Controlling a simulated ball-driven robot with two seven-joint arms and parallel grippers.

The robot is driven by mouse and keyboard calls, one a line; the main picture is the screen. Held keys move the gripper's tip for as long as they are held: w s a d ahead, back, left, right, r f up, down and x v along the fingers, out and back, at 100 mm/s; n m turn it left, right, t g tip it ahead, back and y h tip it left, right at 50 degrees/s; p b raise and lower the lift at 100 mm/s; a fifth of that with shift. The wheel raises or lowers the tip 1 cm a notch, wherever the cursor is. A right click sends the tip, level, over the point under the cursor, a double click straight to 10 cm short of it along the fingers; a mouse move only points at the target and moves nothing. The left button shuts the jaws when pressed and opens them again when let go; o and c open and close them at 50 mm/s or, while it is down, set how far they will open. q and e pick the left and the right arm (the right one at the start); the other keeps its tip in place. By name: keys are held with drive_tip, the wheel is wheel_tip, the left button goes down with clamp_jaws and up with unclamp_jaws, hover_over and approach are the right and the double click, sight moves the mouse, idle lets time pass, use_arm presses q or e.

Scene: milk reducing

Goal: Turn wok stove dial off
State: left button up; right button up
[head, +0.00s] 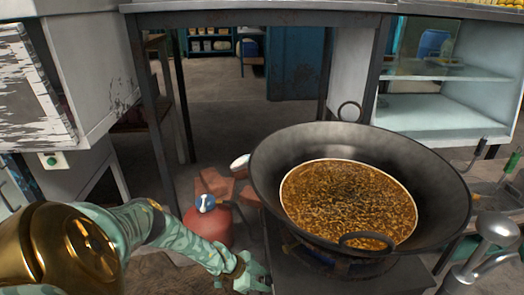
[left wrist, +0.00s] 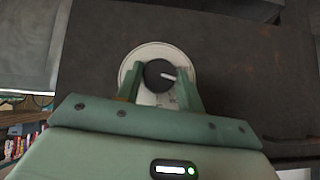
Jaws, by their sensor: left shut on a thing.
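The wok stove dial (left wrist: 156,72) is a black round knob with a white pointer mark on a pale round plate (left wrist: 153,52). In the left wrist view its pointer aims to the right. My left gripper (left wrist: 159,84) is shut on the knob, with one green finger on each side. In the head view my left gripper (head: 247,275) is low in the middle, at the left front of the stove (head: 345,281). The dial cannot be made out in the head view. My right gripper is not in view.
A large dark wok (head: 265,170) holding brown liquid (head: 345,200) sits on the stove, right of my left gripper. A red gas cylinder (head: 210,227) and bricks (head: 213,182) are behind my left forearm. A metal fixture (head: 495,229) stands at right. Open floor (head: 235,105) lies behind.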

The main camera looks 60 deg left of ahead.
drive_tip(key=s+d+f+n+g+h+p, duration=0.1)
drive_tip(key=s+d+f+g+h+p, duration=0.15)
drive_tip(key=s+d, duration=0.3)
use_arm(q)
drive_tip(key=shift+s+d+f+m+t+y+b, duration=0.2)
drive_tip(key=shift+m+t+y+b, duration=0.4)
drive_tip(key=shift+m+t+y, duration=0.75)
drive_tip(key=shift+s+d+f+m+t+y+b, duration=0.1)
drive_tip(key=shift+d+f+m+t+y+b, duration=0.15)
drive_tip(key=shift+m+t+y+b, duration=0.75)
drive_tip(key=shift+s+d+f+m+t+y+b, duration=0.15)
drive_tip(key=shift+d+f+m+t+y+b, duration=0.1)
drive_tip(key=shift+m+t+y, duration=1.5)
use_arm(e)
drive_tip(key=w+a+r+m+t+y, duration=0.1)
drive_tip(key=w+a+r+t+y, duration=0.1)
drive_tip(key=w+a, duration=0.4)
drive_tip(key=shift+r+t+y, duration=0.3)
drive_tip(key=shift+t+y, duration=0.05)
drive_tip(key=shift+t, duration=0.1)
use_arm(q)
drive_tip(key=shift+n+g+y, duration=0.3)
drive_tip(key=shift+n, duration=0.1)
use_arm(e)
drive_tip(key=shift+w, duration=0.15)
use_arm(q)
drive_tip(key=o, duration=1)
drive_tip(key=shift+w+r, duration=0.1)
drive_tip(key=shift+a, duration=0.1)
